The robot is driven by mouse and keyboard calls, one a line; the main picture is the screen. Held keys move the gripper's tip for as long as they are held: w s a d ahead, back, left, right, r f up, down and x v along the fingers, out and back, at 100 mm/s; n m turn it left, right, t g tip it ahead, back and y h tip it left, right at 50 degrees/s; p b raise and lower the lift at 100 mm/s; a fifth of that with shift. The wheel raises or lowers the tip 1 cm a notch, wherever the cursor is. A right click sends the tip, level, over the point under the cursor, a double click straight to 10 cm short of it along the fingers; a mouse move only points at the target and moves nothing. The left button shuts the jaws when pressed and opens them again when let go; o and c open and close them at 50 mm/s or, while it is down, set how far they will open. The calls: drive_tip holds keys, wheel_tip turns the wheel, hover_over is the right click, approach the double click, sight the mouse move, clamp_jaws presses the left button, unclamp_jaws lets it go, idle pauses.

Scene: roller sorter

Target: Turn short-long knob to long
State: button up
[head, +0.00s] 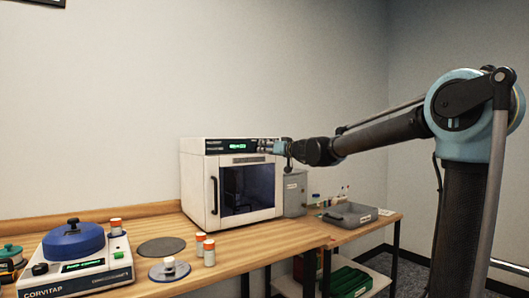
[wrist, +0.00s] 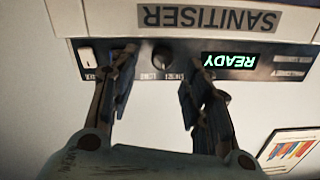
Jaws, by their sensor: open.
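The short-long knob (wrist: 161,57) is a small dark round knob on the black control panel of the white sanitiser (wrist: 225,20). The wrist view is upside down, and small blurred labels flank the knob. My gripper (wrist: 156,75) is open, with one finger on each side of the knob and visible gaps between. I cannot tell which way the knob points. In the head view the sanitiser (head: 198,185) stands on the bench, and my gripper (head: 272,147) is at the right end of its top panel, hiding the knob there.
A lit READY display (wrist: 229,61) and a white switch (wrist: 86,55) flank the knob. A grey box (head: 295,194) stands right of the sanitiser. A blue-lidded machine (head: 73,242) and orange-capped bottles (head: 209,252) are on the wooden bench (head: 262,240). A grey tray (head: 350,214) is further right.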

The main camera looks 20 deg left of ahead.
drive_tip(key=v, duration=0.7)
drive_tip(key=shift+d, duration=0.25)
drive_tip(key=shift+s+f, duration=0.1)
